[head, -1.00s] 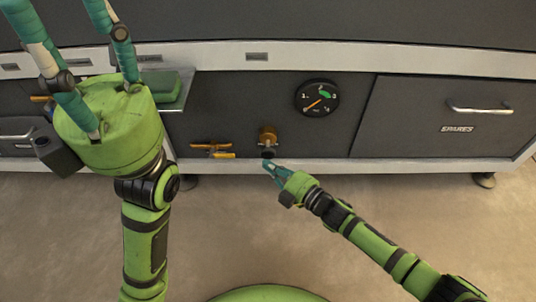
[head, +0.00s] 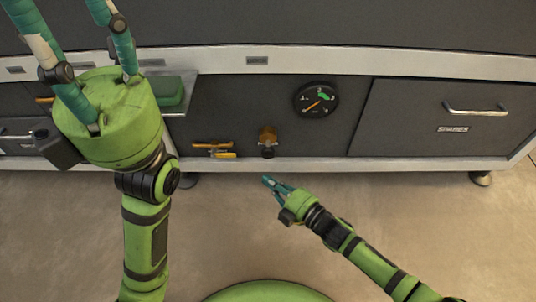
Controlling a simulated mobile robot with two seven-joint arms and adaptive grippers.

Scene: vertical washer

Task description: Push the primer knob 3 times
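The primer knob (head: 267,152) is the dark end below an amber-brown fitting (head: 268,134) on the dark front panel, left of the gauge. My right gripper (head: 267,181) is below the knob in the picture, apart from it, with its teal fingers pointing up and left. The fingers look close together and hold nothing that I can see. My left gripper (head: 85,50) is large in the upper left, close to the camera, with its teal fingers spread apart. Its fingertips are cut off by the top edge.
A round black gauge (head: 316,99) has an orange needle and a green zone. An orange-yellow valve handle (head: 214,150) is left of the knob. A drawer marked SPARES (head: 446,116) is at the right. A green block (head: 170,91) sits on a ledge. Floor in front is clear.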

